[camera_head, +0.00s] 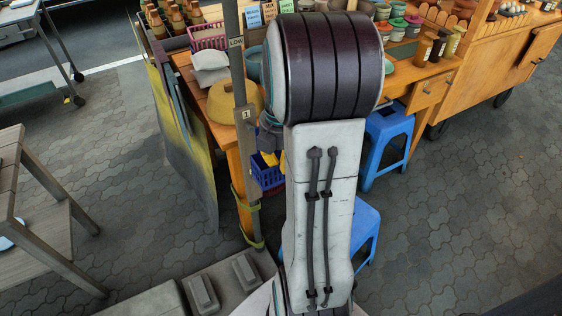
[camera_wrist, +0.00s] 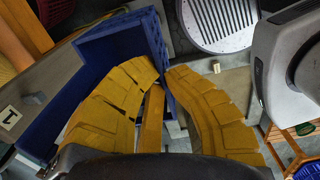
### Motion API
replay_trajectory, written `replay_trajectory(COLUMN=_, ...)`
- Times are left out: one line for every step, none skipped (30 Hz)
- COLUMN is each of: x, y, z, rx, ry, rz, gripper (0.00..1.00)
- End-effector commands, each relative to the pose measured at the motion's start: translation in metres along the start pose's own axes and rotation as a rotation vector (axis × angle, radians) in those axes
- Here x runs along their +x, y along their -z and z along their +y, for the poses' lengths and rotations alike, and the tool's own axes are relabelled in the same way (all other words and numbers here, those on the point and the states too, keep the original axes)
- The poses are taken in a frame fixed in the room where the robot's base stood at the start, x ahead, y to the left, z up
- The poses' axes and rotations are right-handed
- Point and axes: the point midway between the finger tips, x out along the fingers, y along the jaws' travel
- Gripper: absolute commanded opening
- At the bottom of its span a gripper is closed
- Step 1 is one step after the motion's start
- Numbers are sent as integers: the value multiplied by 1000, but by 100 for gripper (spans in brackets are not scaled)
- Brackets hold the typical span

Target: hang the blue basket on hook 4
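The blue basket (camera_wrist: 105,55) fills the upper left of the wrist view, its open inside partly showing. It also shows in the head view (camera_head: 267,174), low beside the upright post (camera_head: 243,150) and partly behind my arm. My gripper's yellow fingers (camera_wrist: 165,72) close on the basket's wall, which runs between their tips. A label "1" (camera_head: 247,114) is on the post in the head view. The same label (camera_wrist: 10,117) is near a small peg (camera_wrist: 33,98) in the wrist view. Whether the basket touches a hook is unclear. No label 4 is readable; my arm hides part of the stall.
Blue stools (camera_head: 388,128) stand right of my arm, by the wooden cart (camera_head: 430,88). A pink basket (camera_head: 208,37) and a yellow rounded thing (camera_head: 226,103) sit on the stall. A yellow-grey panel (camera_head: 190,150) stands left of the post.

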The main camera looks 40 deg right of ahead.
Motion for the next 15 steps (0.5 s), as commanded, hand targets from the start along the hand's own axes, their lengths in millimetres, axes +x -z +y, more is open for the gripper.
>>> replay_trajectory(x=0, y=0, z=-1, rx=0, ry=-1, rz=0, gripper=0)
replay_trajectory(x=0, y=0, z=-2, rx=0, ry=-1, rz=0, gripper=0)
replay_trajectory(x=0, y=0, z=-3, rx=1, ry=-1, rz=0, gripper=0)
replay_trajectory(x=0, y=0, z=-4, rx=1, ry=-1, rz=-1, gripper=0)
replay_trajectory(x=0, y=0, z=-6, rx=1, ry=-2, rz=-1, gripper=0)
replay_trajectory(x=0, y=0, z=-8, rx=1, ry=-2, rz=-1, gripper=0)
replay_trajectory(x=0, y=0, z=-9, rx=2, ry=-2, rz=-1, gripper=0)
replay_trajectory(x=0, y=0, z=-11, rx=2, ry=-1, rz=-1, gripper=0)
replay_trajectory(x=0, y=0, z=-13, rx=2, ry=-1, rz=0, gripper=0)
replay_trajectory(x=0, y=0, z=-15, rx=2, ry=-1, rz=0, gripper=0)
replay_trajectory(x=0, y=0, z=-16, rx=2, ry=-1, rz=-1, gripper=0)
replay_trajectory(x=0, y=0, z=-18, rx=2, ry=-2, rz=-1, gripper=0)
replay_trajectory(x=0, y=0, z=-20, rx=1, ry=-2, rz=-1, gripper=0)
replay_trajectory(x=0, y=0, z=-22, rx=1, ry=-1, rz=-1, gripper=0)
replay_trajectory(x=0, y=0, z=-24, rx=1, ry=-1, rz=0, gripper=0)
